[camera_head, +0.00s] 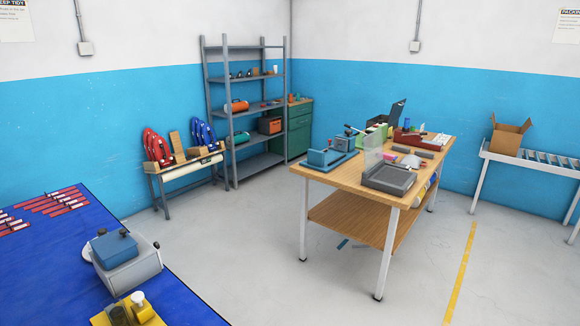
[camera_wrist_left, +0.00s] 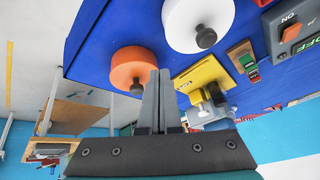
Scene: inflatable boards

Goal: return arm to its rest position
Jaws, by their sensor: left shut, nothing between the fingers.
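My left gripper (camera_wrist_left: 157,72) shows only in the left wrist view, with its two grey fingers closed together and nothing between them. It is in front of the blue tabletop (camera_wrist_left: 110,30); the fingers overlap the lower right edge of an orange round part with a dark knob (camera_wrist_left: 125,68). I cannot tell whether they touch it. Neither gripper shows in the head view, and my right gripper is in neither view.
The blue table (camera_head: 60,285) holds red strips (camera_head: 62,201), a grey machine with a blue top (camera_head: 125,262) and a yellow holder (camera_head: 100,319). A wooden workbench (camera_head: 345,175), shelf rack (camera_head: 228,130) and roller conveyor (camera_head: 535,160) stand beyond open grey floor.

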